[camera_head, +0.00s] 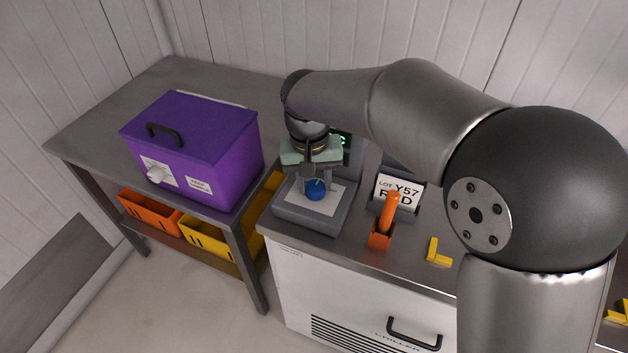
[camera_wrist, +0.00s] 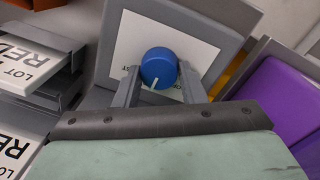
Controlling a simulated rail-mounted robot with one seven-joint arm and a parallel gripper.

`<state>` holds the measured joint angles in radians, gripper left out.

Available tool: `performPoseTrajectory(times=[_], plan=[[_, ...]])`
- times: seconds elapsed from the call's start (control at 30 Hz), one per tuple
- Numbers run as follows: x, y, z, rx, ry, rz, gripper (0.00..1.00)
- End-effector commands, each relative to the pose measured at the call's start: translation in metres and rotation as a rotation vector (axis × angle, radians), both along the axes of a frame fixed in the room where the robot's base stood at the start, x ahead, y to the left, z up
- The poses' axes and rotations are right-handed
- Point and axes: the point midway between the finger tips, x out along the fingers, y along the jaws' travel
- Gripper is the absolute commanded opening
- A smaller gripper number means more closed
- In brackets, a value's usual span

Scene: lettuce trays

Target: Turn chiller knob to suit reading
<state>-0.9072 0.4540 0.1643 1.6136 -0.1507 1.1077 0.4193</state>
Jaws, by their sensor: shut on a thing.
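The blue chiller knob (camera_head: 316,190) stands on the white plate of a grey control box (camera_head: 338,222) on the counter. In the wrist view the round blue knob (camera_wrist: 158,66) has a white pointer line toward the bottom of the picture. My gripper (camera_head: 318,186) reaches down from above with its fingers on either side of the knob, shut on it. The fingers also show in the wrist view (camera_wrist: 158,84). A green lit reading (camera_head: 344,140) shows behind my wrist, mostly hidden; I cannot read it. The marks on the plate are partly covered.
A purple box (camera_head: 232,160) with a black handle stands on the table to the left. A card holder with a "LOT Y57 RED" card (camera_head: 398,192), an orange-handled item (camera_head: 381,238) and a yellow L-shaped piece (camera_head: 438,252) are right of the control box.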

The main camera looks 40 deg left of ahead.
Motion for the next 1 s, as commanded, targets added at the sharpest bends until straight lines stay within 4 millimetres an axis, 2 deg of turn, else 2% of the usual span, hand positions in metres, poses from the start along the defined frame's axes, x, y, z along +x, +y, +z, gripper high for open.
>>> performPoseTrajectory(times=[0.6,1.0], plan=[[0.0026,-0.0005,0.0017,0.003,-0.003,-0.567,0.14],[0.003,-0.0007,0.002,0.005,-0.002,-0.79,0.14]])
